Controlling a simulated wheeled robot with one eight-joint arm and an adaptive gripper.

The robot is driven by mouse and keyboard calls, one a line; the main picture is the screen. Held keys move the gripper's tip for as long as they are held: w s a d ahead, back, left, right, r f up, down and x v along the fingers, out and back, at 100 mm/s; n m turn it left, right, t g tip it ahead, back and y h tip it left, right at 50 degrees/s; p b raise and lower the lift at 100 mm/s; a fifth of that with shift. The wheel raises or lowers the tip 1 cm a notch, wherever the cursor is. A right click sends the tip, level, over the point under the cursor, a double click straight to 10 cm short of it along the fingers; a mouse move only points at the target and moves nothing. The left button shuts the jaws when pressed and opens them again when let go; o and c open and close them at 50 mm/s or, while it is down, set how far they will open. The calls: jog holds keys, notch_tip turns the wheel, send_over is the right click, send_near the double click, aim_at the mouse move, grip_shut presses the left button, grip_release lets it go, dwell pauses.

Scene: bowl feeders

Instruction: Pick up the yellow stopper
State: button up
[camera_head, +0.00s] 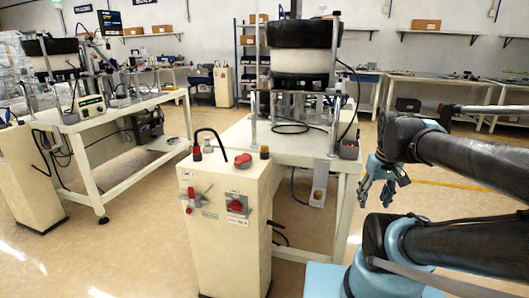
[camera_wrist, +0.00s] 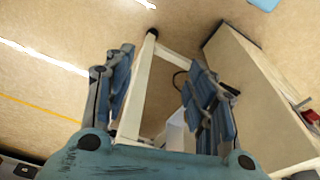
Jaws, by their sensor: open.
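A small dark-and-yellow knob (camera_head: 264,153), which looks to be the yellow stopper, stands on the right part of the top of a cream control cabinet (camera_head: 222,230). It is too small to see in detail, and I cannot make it out in the wrist view. My gripper (camera_head: 376,190) hangs to the right of the cabinet and the white table, well apart from the knob. In the wrist view my gripper (camera_wrist: 160,80) has its two blue fingers spread wide, with nothing between them.
A red knob (camera_head: 243,160) and other small knobs share the cabinet top. A red switch (camera_head: 238,204) is on its front. The white table (camera_head: 300,143) behind carries a bowl feeder (camera_head: 302,62). A second table (camera_head: 110,112) stands at left. Bare floor (camera_head: 125,235) lies left of the cabinet.

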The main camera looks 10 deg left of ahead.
jog(key=w+a+r+n+g+y, duration=0.1)
jog(key=w+a+r+n, duration=0.5)
jog(key=w+a+r, duration=0.5)
jog(key=w+a+r+n+g, duration=0.1)
jog(key=w+a+r+n, duration=0.7)
jog(key=a, duration=0.5)
jog(key=n, duration=0.3)
send_over(265, 146)
jog(key=f, duration=0.8)
jog(key=shift+d+f, duration=0.15)
jog(key=shift+d, duration=0.05)
jog(key=shift+a+f, duration=0.2)
jog(key=shift+f, duration=2.35)
jog(key=shift+c, duration=0.2)
jog(key=c, duration=0.9)
